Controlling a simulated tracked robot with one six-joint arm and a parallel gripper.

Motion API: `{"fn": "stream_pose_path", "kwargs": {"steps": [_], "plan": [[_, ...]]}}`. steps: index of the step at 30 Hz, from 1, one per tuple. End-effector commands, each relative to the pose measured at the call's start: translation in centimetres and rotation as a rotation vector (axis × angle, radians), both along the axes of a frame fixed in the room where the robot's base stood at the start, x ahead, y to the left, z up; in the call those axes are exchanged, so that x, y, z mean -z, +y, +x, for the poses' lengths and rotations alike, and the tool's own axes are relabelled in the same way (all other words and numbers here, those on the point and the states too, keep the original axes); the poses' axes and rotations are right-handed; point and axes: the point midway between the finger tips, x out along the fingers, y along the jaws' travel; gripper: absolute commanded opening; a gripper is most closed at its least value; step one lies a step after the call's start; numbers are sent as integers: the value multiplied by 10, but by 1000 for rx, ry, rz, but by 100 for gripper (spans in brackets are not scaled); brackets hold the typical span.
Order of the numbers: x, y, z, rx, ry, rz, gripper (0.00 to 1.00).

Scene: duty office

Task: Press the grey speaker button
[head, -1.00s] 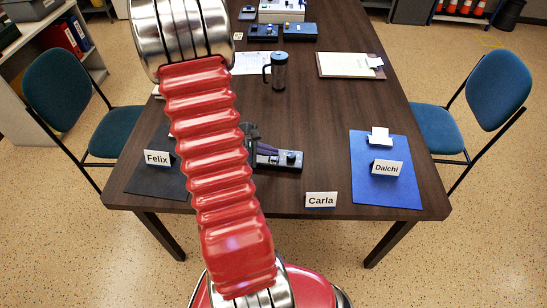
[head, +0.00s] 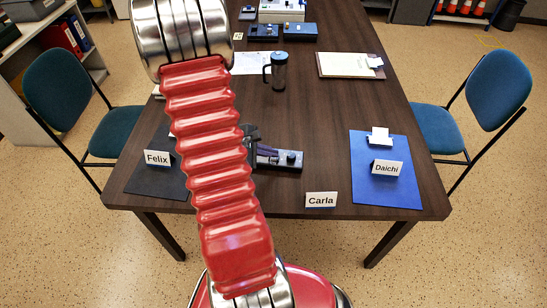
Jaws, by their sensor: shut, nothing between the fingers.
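A small grey device (head: 291,166) with a dark round knob lies near the front of the table, just right of my red arm. Its left part is hidden by my arm and gripper, and I cannot make out a grey speaker button on it. My gripper (head: 266,154) shows only in part beside the arm. Its dark fingers are shut and empty, over or at the left part of the device. I cannot tell whether they touch it.
Name cards for Felix (head: 157,158), Carla (head: 321,200) and Daichi (head: 387,168) stand around the front. A dark mug (head: 279,72), clipboard (head: 345,65) and blue devices (head: 300,31) are farther back. Blue chairs (head: 486,92) flank the table. The middle right tabletop is clear.

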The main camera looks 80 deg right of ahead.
Motion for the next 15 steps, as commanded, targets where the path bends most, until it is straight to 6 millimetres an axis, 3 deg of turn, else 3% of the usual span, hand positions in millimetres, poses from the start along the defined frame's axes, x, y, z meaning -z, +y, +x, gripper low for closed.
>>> {"fn": "stream_pose_path", "kwargs": {"steps": [15], "plan": [[-11,0,0,1,-1,0,0]]}}
